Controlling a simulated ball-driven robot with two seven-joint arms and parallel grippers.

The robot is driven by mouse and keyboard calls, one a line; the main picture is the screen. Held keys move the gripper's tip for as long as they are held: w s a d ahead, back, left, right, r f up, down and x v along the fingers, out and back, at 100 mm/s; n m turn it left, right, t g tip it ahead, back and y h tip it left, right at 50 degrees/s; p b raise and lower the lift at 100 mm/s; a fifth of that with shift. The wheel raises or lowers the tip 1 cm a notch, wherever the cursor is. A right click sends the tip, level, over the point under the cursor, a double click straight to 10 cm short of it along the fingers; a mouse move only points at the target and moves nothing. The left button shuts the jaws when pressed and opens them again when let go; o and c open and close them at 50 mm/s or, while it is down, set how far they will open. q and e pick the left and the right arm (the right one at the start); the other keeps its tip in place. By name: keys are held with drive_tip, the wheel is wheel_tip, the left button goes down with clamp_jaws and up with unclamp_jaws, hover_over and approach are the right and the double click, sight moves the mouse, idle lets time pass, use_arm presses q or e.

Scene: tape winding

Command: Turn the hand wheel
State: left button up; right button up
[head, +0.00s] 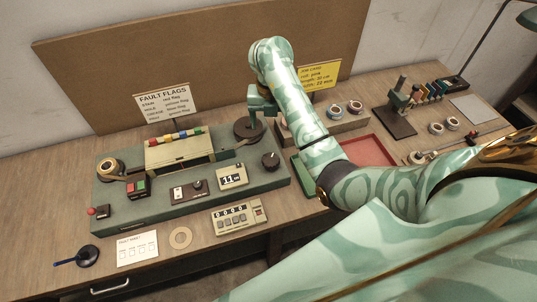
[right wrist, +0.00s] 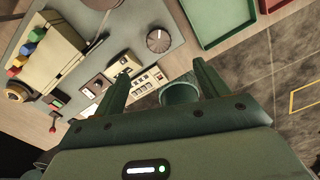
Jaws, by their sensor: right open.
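A small dark round wheel with a pale mark (head: 270,160) stands at the right end of the grey-green winding machine (head: 130,217); I take it for the hand wheel. It also shows in the right wrist view (right wrist: 158,40), beyond the fingertips and apart from them. A larger dark reel (head: 248,128) sits behind it. My right gripper (head: 257,112) is above the machine near this reel. In the right wrist view my right gripper (right wrist: 162,76) has its fingers wide apart with nothing held between them. My left gripper is not in view.
A tape roll (head: 110,169) and coloured flags (head: 175,136) are on the machine's left part. A counter box (head: 239,218) lies in front. A red tray (head: 370,151) and a dark stand (head: 398,120) are to the right. A brown board (head: 200,60) rises behind.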

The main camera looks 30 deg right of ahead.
drive_tip(key=m, duration=0.1)
drive_tip(key=b, duration=0.9)
approach(270, 159)
drive_tip(key=shift+m, duration=0.3)
wheel_tip(270, 159, down, 8)
drive_tip(key=shift+s+d+r, duration=0.1)
drive_tip(key=shift+d, duration=0.05)
drive_tip(key=shift+f+b, duration=0.3)
drive_tip(key=shift+f, duration=0.3)
drive_tip(key=c, duration=1)
